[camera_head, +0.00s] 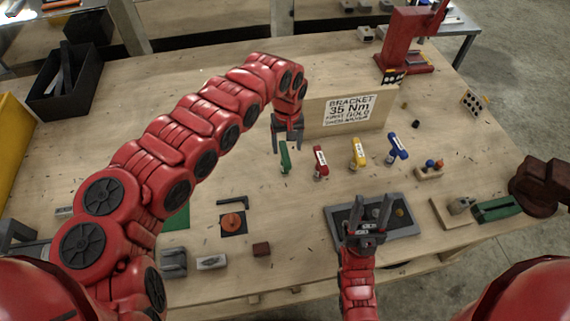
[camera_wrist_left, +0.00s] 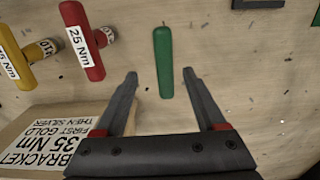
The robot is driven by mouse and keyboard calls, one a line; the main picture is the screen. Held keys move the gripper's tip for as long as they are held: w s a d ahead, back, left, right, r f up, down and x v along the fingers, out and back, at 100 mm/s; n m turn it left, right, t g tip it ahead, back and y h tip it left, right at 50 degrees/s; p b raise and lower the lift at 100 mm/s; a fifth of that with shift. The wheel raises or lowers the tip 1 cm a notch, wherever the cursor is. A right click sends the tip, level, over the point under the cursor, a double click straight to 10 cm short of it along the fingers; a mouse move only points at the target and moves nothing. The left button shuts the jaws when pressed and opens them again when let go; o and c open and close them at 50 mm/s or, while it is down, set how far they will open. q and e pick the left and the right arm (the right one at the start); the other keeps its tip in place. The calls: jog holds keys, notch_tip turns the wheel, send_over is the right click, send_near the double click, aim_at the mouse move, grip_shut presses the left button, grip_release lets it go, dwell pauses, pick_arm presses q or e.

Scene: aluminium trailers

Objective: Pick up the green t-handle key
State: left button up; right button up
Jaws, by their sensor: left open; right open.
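The green t-handle key (camera_head: 285,158) stands on the wooden bench, leftmost in a row of t-handle keys. In the left wrist view its green handle (camera_wrist_left: 163,62) lies ahead of my fingertips, roughly in line with the gap between them. Its shaft is hidden there. My left gripper (camera_head: 287,143) is open and empty, just behind the key in the head view; it also shows in the left wrist view (camera_wrist_left: 160,77). My right gripper (camera_head: 370,212) is open and empty above a grey tray (camera_head: 411,232).
A red key (camera_head: 320,158), a yellow key (camera_head: 358,152) and a blue key (camera_head: 398,146) stand to the right of the green one. A box labelled "BRACKET 35 Nm" (camera_head: 316,122) stands behind. A red press (camera_head: 408,45) is at the back right.

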aim_at(285, 153)
pick_arm(q)
jog(key=shift+s+a+f, duration=0.1)
jog(key=shift+f, duration=0.2)
jog(key=f+b, duration=0.1)
jog(key=f, duration=0.2)
jog(key=f+b, duration=0.1)
jog(key=shift+a+f+b, duration=0.25)
jog(key=shift+f+b, duration=0.05)
jog(key=shift+f, duration=0.1)
jog(key=shift+r, duration=0.15)
jog(key=shift+s, duration=0.1)
jog(key=shift+c, duration=0.4)
grip_shut()
